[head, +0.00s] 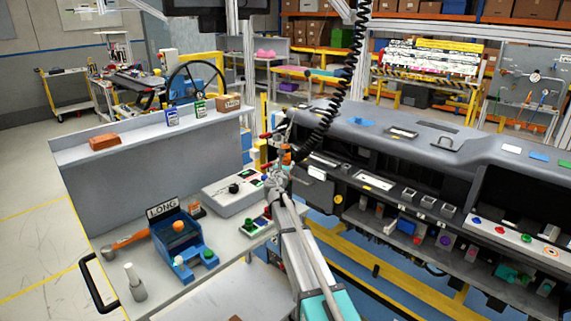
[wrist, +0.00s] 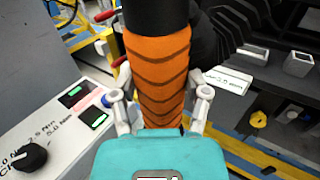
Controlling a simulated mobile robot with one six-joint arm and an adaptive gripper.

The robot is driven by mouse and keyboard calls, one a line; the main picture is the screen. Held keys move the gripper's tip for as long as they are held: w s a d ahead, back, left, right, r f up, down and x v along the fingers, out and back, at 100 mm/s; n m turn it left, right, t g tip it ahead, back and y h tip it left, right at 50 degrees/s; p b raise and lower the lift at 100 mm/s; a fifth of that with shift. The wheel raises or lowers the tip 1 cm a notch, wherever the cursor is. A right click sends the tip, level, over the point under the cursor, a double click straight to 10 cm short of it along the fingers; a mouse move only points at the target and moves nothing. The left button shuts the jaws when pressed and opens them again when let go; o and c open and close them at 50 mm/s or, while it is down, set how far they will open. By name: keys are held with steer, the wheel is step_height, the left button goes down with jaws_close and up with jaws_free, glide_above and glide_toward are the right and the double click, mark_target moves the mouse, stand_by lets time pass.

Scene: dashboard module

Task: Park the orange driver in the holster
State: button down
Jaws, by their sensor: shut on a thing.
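The orange driver (wrist: 160,70) fills the middle of the wrist view, with dark chevron bands on its orange grip and a black upper body. My gripper (wrist: 160,98) is shut on the grip, one finger on each side. In the head view, the driver (head: 287,157) is small and partly hidden by my gripper (head: 277,180), below a black coiled cord. It is held up between the bench and the dashboard module. Red parts (wrist: 106,15) show beside the driver; I cannot tell whether they belong to it or to a holster. I cannot clearly make out the holster.
A control box (head: 233,191) with a black knob stands on the grey bench at left. The dashboard module (head: 430,165) is close on the right.

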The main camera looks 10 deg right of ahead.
steer(key=shift+f, duration=0.15)
jaws_free()
steer(key=shift+r, duration=0.3)
stand_by(0.3)
step_height(320, 180, up, 16)
steer(key=p, duration=1.6)
steer(key=shift+f, duration=0.2)
